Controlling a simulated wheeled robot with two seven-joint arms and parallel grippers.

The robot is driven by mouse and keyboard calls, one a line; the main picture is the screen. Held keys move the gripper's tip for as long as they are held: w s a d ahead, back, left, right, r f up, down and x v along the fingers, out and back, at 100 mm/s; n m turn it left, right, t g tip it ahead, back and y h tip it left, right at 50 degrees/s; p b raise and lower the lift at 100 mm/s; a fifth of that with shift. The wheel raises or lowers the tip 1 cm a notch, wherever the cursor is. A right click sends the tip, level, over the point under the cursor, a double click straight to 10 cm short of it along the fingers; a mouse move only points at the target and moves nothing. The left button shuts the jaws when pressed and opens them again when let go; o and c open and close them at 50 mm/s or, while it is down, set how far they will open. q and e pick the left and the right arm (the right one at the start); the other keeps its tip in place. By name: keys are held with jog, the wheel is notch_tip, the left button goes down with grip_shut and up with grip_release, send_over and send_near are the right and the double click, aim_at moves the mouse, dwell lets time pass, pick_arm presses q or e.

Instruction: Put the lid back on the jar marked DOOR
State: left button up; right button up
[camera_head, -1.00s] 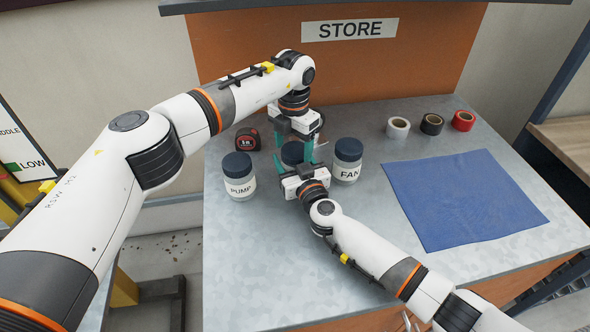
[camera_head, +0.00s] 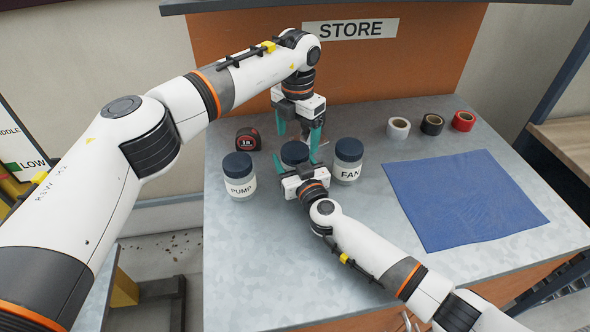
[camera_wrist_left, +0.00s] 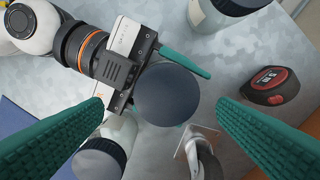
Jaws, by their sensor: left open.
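The middle jar's dark round lid (camera_head: 294,152) shows between the jars marked PUMP and FAN; in the left wrist view the lid (camera_wrist_left: 167,93) is a level disc. It appears seated on its jar, whose body and label are hidden. My left gripper (camera_head: 297,138) is open and empty above the lid, its fingers apart on either side in the wrist view. My right gripper (camera_head: 303,168) is low at the front of the middle jar, one teal finger (camera_wrist_left: 182,58) beside it. Its grip on the jar is hidden.
The PUMP jar (camera_head: 239,177) stands left and the FAN jar (camera_head: 347,160) close right, both lidded. A tape measure (camera_head: 248,139) is behind left. Several tape rolls (camera_head: 431,124) and a blue cloth (camera_head: 462,200) lie right. The bench front left is clear.

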aim_at(296, 150)
pick_arm(q)
jog(key=shift+a+r, duration=0.1)
jog(key=shift+r, duration=0.2)
jog(key=shift+a, duration=0.1)
jog(key=shift+c, duration=0.3)
jog(key=n, duration=0.2)
jog(key=r+n, duration=0.1)
jog(key=n, duration=0.1)
jog(key=shift+w+r, duration=0.1)
jog(key=shift+r, duration=0.1)
jog(key=n, duration=0.2)
jog(key=r+n, duration=0.1)
jog(key=n, duration=0.1)
jog(key=r+n, duration=0.1)
jog(key=n, duration=0.1)
jog(key=shift+n, duration=0.3)
notch_tip(296, 150, down, 8)
jog(key=shift+f, duration=0.1)
